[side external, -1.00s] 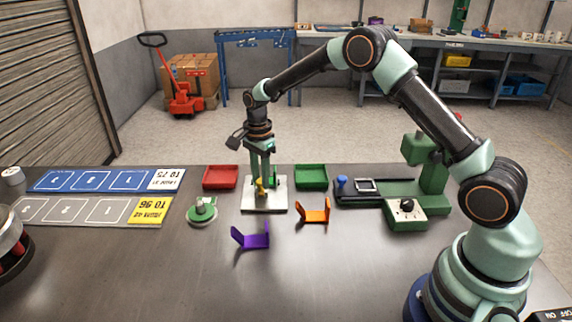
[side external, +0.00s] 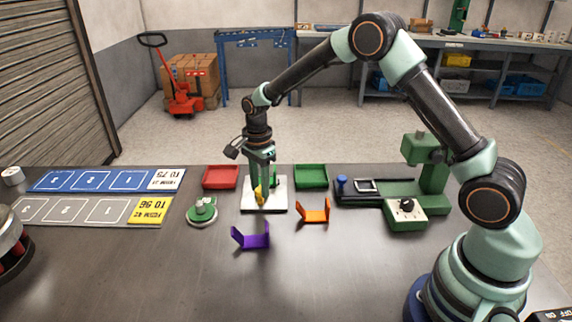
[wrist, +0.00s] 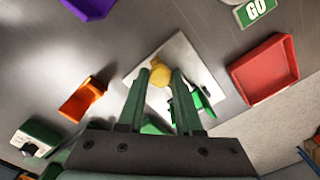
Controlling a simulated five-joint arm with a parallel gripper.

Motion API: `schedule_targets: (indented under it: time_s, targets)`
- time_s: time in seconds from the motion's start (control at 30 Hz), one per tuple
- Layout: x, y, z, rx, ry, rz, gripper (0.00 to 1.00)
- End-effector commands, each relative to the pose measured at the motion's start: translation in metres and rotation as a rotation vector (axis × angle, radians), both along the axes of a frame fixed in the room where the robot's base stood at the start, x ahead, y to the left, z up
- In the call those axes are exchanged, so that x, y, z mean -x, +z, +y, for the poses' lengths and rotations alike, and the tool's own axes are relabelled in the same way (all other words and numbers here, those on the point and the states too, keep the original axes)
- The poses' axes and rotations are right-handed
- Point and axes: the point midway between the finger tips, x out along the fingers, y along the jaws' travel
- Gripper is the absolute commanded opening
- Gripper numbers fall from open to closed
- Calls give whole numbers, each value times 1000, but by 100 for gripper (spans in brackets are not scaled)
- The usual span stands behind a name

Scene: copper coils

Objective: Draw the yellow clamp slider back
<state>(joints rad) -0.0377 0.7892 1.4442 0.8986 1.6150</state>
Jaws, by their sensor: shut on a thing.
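The yellow clamp slider (side external: 259,195) stands on a pale square plate (side external: 279,208) in the middle of the table. It also shows in the wrist view (wrist: 159,73), between the tips of my fingers. My gripper (side external: 262,192) points down over the plate and is shut on the slider; in the wrist view its two fingers (wrist: 160,82) lie on either side of it. A green part of the fixture (wrist: 198,101) shows beside the right finger in the wrist view. My fingers hide part of the fixture.
A red tray (side external: 221,177) and a green tray (side external: 311,177) stand behind the plate on either side. An orange bracket (side external: 314,213), a purple bracket (side external: 251,238) and a round green fixture (side external: 203,212) are near. A green machine (side external: 405,213) stands right. The front table is clear.

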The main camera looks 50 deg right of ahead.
Motion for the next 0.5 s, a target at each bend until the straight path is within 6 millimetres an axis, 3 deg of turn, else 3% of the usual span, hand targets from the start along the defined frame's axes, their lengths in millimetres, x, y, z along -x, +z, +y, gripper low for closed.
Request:
schedule_targets:
  time_s: [0.13,0.17,0.2,0.5]
  targets:
    - [4,1,5,1,10,14,0]
    - [4,1,5,1,11,14,46]
    - [4,1,5,1,11,14,61]
    - [3,0,3,0,8,11,64]
